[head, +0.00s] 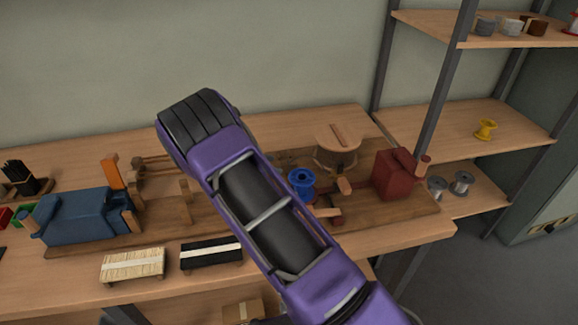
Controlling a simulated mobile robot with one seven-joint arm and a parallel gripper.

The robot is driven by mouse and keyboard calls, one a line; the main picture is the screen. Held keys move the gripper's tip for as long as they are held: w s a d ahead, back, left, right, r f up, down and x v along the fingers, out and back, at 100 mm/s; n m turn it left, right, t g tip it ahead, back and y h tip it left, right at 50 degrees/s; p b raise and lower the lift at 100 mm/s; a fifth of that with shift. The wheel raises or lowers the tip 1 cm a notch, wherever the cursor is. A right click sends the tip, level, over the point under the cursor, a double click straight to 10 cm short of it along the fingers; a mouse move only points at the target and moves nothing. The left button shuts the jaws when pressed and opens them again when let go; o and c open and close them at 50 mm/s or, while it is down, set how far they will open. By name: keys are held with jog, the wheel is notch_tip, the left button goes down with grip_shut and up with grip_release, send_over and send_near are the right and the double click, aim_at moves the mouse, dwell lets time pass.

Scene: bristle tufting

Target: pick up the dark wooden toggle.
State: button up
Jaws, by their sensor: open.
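I cannot surely pick out the dark wooden toggle. Small brown wooden pieces (345,187) show beside a blue spool (301,182) on the wooden baseboard, right of my arm, but their shapes are too small to tell. My purple arm crosses the middle of the view from the lower right to the upper left and hides part of the baseboard. My gripper does not show, so its place relative to the toggle cannot be seen.
A blue block-shaped machine part (85,217) stands left and a red one (395,174) right. A round wooden drum (337,149) stands behind. Light (133,264) and black (211,254) bristle bundles lie near the front edge. Shelves (485,130) rise at right.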

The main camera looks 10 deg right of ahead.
aim_at(289, 164)
jog(key=x, duration=0.5)
jog(key=shift+w+d, duration=0.4)
jog(key=shift+w, duration=0.05)
jog(key=shift+r, duration=0.1)
grip_shut()
